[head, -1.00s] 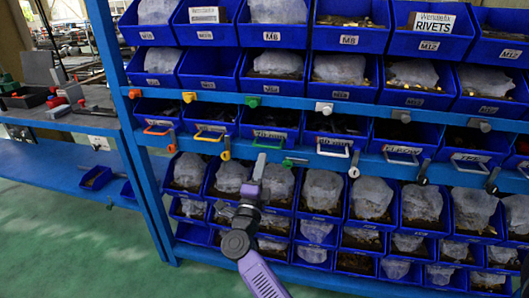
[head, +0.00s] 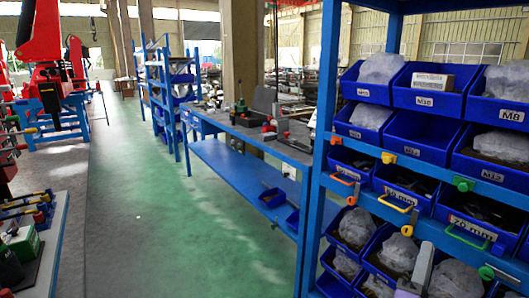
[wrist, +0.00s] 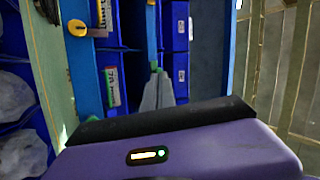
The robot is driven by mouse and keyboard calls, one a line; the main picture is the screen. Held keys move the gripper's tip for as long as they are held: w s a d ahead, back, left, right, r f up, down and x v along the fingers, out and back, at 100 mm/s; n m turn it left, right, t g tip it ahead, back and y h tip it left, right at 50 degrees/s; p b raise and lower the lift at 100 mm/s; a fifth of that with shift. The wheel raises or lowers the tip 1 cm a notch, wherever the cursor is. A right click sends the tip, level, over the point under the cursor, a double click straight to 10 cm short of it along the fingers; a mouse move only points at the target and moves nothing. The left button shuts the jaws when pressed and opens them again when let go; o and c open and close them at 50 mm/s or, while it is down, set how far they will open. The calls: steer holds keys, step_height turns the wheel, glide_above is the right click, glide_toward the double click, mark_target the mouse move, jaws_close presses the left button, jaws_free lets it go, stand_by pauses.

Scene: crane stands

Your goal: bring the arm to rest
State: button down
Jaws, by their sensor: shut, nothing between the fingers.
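My gripper (head: 421,266) shows at the lower right of the head view as a slim grey shape, its fingers together and nothing between them. It is in front of the blue bin rack, beside the green handle (head: 470,235); whether it touches anything I cannot tell. The rest of my arm is below the picture edge. In the wrist view the grey fingers (wrist: 158,93) show beyond my purple wrist housing, with rack bins behind them.
The blue rack (head: 318,150) with bins and protruding coloured handles (head: 397,203) fills the right. A blue workbench (head: 245,135) stands left of it. A green floor aisle (head: 150,220) is open. Red machines (head: 50,60) and a bench with tools (head: 30,220) line the left.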

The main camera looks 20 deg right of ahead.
steer(key=s+a+f+n+t+y+p, duration=0.2)
steer(key=s+a+n+t+y, duration=0.1)
steer(key=s+a+n+y, duration=0.5)
steer(key=s+a+f+n+t+y+p, duration=0.1)
steer(key=s+a+f+n+t+y, duration=0.1)
steer(key=s+a+n+y, duration=0.6)
steer(key=s+a+n+g+y+p, duration=0.1)
steer(key=s+a+n, duration=0.3)
steer(key=s, duration=0.4)
steer(key=s+a+n+g+y+p, duration=0.2)
steer(key=s+a, duration=0.4)
steer(key=s, duration=0.3)
steer(key=n+g+p, duration=0.1)
steer(key=g, duration=0.1)
steer(key=shift+r+n+g, duration=0.15)
steer(key=shift+n+g, duration=0.15)
steer(key=shift+n, duration=0.1)
